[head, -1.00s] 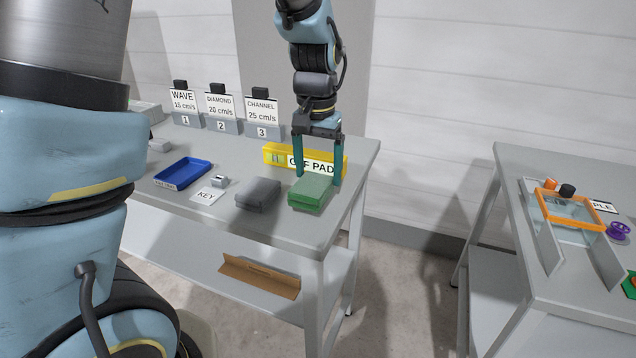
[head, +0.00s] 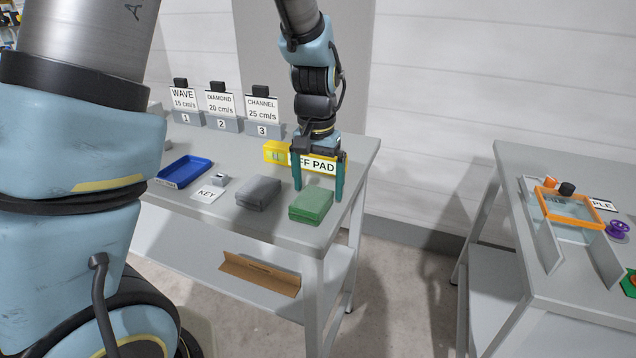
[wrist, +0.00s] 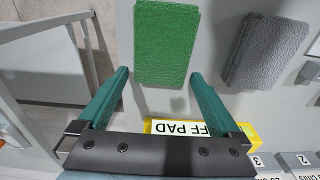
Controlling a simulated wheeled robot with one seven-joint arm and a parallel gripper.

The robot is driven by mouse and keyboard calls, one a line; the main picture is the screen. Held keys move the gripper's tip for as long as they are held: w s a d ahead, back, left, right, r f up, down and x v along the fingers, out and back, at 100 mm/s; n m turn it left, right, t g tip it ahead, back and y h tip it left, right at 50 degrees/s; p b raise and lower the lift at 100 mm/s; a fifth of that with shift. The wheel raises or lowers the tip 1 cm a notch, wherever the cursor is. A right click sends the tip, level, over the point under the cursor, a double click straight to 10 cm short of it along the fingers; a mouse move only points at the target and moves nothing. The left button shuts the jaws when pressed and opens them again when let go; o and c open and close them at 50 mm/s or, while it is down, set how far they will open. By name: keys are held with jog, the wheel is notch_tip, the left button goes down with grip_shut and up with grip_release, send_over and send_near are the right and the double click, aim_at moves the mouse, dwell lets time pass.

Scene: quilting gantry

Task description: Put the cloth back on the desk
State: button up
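The folded green cloth (head: 311,205) lies flat on the desk (head: 262,229) near its front right corner. A similar grey folded cloth (head: 258,193) lies to its left. My gripper (head: 318,192) is open, with its fingers apart just behind the green cloth in the head view. In the wrist view the green cloth (wrist: 166,45) lies beyond and between the open fingertips (wrist: 159,74), clear of both. Nothing is held.
A blue tray (head: 184,172), a KEY card (head: 208,194) and numbered signs stand leftward. A second table (head: 520,165) with an orange frame (head: 573,208) is at right, across a floor gap.

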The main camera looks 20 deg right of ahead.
aim_at(317, 192)
notch_tip(317, 192, up, 12)
jog(key=w+a+f+n, duration=0.1)
jog(key=a, duration=0.3)
jog(key=a+f+n, duration=0.1)
jog(key=a+f, duration=0.1)
jog(key=a, duration=0.3)
jog(key=w+a+f+n, duration=0.1)
jog(key=a, duration=0.3)
jog(key=shift+w+a+f+b, duration=0.3)
jog(key=shift+b, duration=0.1)
jog(key=s+a+f+n, duration=0.2)
jog(key=a, duration=0.5)
jog(key=s+a+f+n+t, duration=0.1)
jog(key=a+f+n, duration=0.1)
jog(key=a, duration=0.5)
jog(key=shift+s+f, duration=0.4)
jog(key=shift+f, duration=0.2)
